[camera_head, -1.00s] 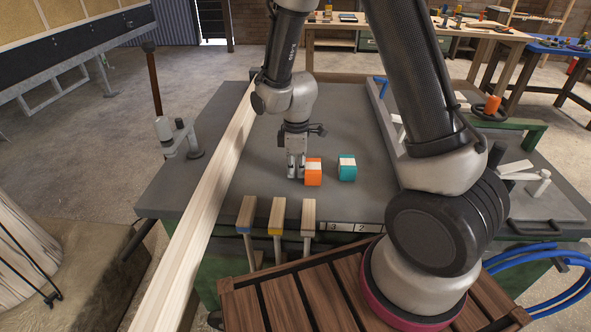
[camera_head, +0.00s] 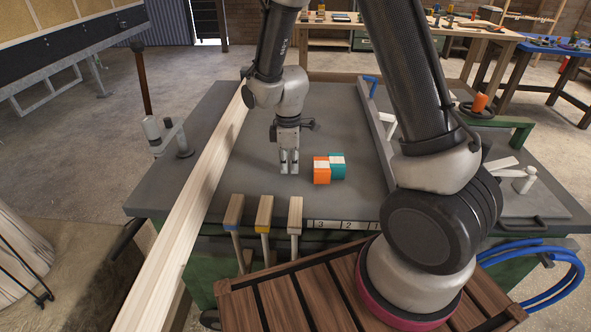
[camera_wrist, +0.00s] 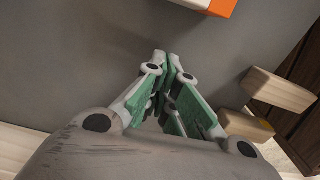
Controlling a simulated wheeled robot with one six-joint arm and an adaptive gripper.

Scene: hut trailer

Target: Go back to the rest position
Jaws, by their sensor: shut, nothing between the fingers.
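My gripper (camera_head: 289,172) is above the grey tabletop (camera_head: 240,180), left of an orange block and apart from it. Its fingers (camera_wrist: 169,60) are together and empty in the wrist view. The orange block (camera_head: 321,174) has a pale top and stands next to a teal block (camera_head: 338,172), which it partly hides. In the head view they appear to touch. Part of the orange block (camera_wrist: 222,8) also shows at the top of the wrist view; the teal block does not.
A long pale timber beam (camera_head: 199,190) lies along the table's left side. Several wooden-handled tools (camera_head: 264,212) hang at the front edge. A metal rail (camera_head: 376,130) bounds the right. The tabletop behind the blocks is clear.

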